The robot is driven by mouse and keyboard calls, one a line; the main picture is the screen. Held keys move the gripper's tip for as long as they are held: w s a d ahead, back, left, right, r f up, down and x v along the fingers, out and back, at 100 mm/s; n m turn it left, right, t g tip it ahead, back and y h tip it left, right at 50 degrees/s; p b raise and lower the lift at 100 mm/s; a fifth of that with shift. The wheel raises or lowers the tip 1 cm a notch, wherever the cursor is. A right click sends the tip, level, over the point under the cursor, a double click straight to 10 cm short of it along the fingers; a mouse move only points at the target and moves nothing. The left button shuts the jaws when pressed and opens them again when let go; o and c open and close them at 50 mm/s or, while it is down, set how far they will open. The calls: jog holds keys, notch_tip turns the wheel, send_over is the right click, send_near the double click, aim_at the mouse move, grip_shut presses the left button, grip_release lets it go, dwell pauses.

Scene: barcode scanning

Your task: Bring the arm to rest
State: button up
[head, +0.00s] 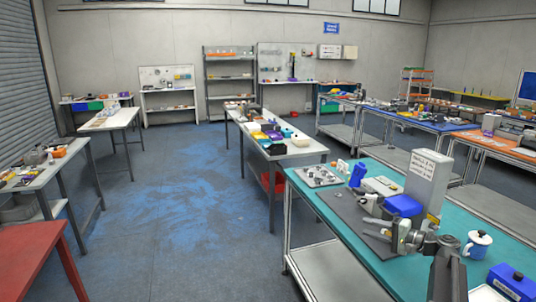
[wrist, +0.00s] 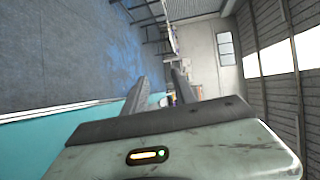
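My arm reaches in from the lower right of the head view, over the teal table (head: 345,205). My gripper (head: 374,229) points left above the dark mat on that table. In the wrist view my gripper (wrist: 157,82) shows two dark fingers standing apart. I see nothing held between them; only distant floor and small far-off items show in the gap. The wrist view is turned on its side, with the teal tabletop (wrist: 40,140) at lower left.
Close to my arm stand a white box with a printed label (head: 427,178), a blue item (head: 403,205), a white mug (head: 478,244) and a blue box (head: 512,283). A metal tray (head: 318,177) lies at the far left corner. The blue floor (head: 185,200) left of the table is clear.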

jog(key=s+a+f+n+g+h, duration=0.1)
jog(key=s+a+f+n+g, duration=0.2)
jog(key=a, duration=0.8)
jog(key=s+a+f+n+g+h, duration=0.1)
jog(key=s+a+f+n+g, duration=0.15)
jog(key=a+f, duration=0.55)
jog(key=s+a+f+n+g, duration=0.2)
jog(key=a+g, duration=0.2)
jog(key=a, duration=0.9)
jog(key=s+a+f+n+g+h, duration=0.2)
jog(key=s+f+h, duration=0.25)
jog(key=s, duration=0.25)
jog(key=s+d+f+h, duration=0.2)
jog(key=s+d+h, duration=0.2)
jog(key=d, duration=0.5)
jog(key=shift+s+d+f+h, duration=0.2)
jog(key=shift+d+f+h, duration=0.15)
jog(key=shift+f, duration=0.05)
